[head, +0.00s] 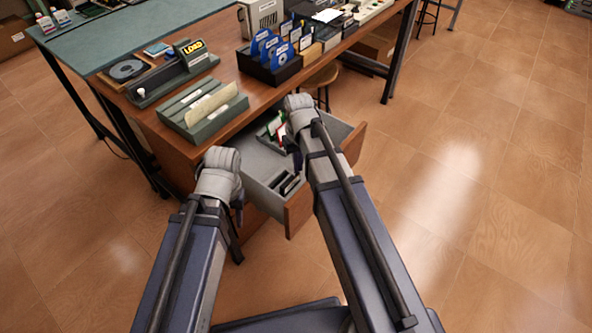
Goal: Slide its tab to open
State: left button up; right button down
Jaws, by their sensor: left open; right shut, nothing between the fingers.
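A drawer (262,160) stands pulled out from the wooden desk, with a grey inside and a brown front.
The desk top (228,75) holds a green file rack (203,115), a black box of blue discs (268,68) and a device with a yellow label (180,68). A stool (322,78) stands behind the drawer. The floor at right (480,180) is clear.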

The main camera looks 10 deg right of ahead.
jog(key=shift+w+d, duration=0.1)
jog(key=shift+d, duration=0.05)
notch_tip(320, 180, up, 7)
jog(key=p, duration=0.7)
jog(key=s+a+r+n+p, duration=0.1)
jog(key=s+a+r+p, duration=0.4)
jog(key=s, duration=0.2)
jog(key=s+a+r+n+h+p, duration=0.1)
jog(key=s+a+r+p, duration=0.4)
jog(key=s, duration=0.2)
jog(key=shift+r, duration=0.2)
